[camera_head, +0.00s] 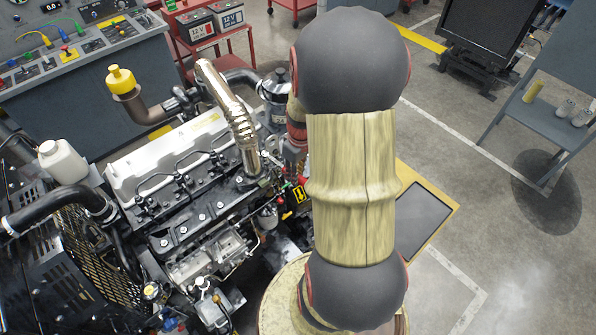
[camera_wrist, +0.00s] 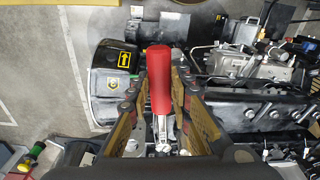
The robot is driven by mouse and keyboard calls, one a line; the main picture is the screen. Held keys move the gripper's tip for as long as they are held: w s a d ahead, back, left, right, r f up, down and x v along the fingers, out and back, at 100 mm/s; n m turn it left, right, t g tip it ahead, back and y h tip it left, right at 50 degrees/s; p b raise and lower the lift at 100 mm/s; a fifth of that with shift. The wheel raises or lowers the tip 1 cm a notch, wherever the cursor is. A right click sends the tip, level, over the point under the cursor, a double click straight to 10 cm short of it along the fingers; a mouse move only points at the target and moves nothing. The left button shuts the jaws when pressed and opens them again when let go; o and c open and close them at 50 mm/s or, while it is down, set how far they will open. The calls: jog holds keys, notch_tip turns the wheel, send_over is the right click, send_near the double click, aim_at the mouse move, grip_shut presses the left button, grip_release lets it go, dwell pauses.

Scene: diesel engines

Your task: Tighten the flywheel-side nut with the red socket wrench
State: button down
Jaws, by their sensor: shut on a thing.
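In the wrist view, my gripper (camera_wrist: 160,98) is shut on the red socket wrench (camera_wrist: 160,76). Its red handle points up the picture between the two fingers, and its chrome shank (camera_wrist: 162,130) runs down towards the bottom of the picture. I cannot make out the wrench's socket end or the flywheel-side nut. The diesel engine (camera_head: 195,180) stands left of my arm in the head view, and part of it (camera_wrist: 265,110) lies right of my gripper in the wrist view.
A black rounded housing with a yellow arrow label (camera_wrist: 110,70) lies left of the wrench in the wrist view. A chrome pipe (camera_head: 232,115) rises from the engine near my arm. A red battery cart (camera_head: 210,45) stands behind. The floor (camera_head: 470,180) at right is mostly clear.

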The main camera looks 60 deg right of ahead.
jog(key=shift+w+r, duration=0.1)
jog(key=shift+r, duration=0.15)
